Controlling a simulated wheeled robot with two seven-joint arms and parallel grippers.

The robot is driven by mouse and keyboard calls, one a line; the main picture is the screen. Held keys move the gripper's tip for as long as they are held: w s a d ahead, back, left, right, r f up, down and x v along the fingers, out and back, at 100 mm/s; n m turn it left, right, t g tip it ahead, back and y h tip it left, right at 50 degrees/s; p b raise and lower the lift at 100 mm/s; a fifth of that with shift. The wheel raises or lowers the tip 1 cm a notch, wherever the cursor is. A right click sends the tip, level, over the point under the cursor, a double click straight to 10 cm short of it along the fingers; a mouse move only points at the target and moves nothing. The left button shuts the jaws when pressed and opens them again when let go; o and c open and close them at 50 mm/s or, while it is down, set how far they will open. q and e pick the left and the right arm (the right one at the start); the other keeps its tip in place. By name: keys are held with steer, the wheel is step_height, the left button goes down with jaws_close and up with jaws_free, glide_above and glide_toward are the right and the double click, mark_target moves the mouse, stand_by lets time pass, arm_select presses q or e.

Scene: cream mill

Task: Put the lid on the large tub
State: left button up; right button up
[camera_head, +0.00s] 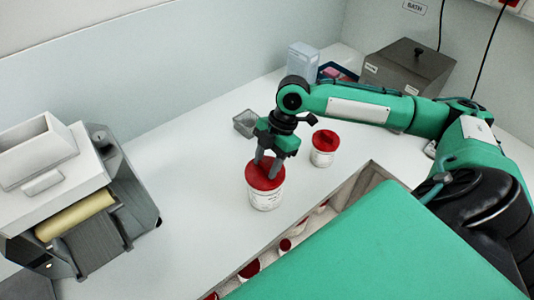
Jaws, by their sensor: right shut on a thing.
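The large tub (265,200) is white with printed labelling and stands upright on the white counter. A red lid (254,181) is at the top of this tub. From this view I cannot tell whether it is fully seated. My right gripper (266,172) points down over the tub and is shut on the red lid's top, where the fingertips hide the grip. A smaller white tub (322,154) with a red lid stands to the right, apart from the gripper. My left gripper is not in view.
A grey mill with a cream roller (76,216) stands at the left. A grey lidded bath (404,74) is at the back right. An open drawer or crate (366,182) with red-topped items lies in front. The counter's left middle is clear.

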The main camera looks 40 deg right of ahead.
steer(key=shift+f+p, duration=0.1)
steer(key=shift+p, duration=0.35)
stand_by(0.4)
steer(key=o, duration=1)
steer(key=shift+o, duration=0.6)
steer(key=o, duration=0.4)
step_height(320, 180, up, 5)
steer(key=p, duration=0.5)
steer(key=shift+f, duration=0.2)
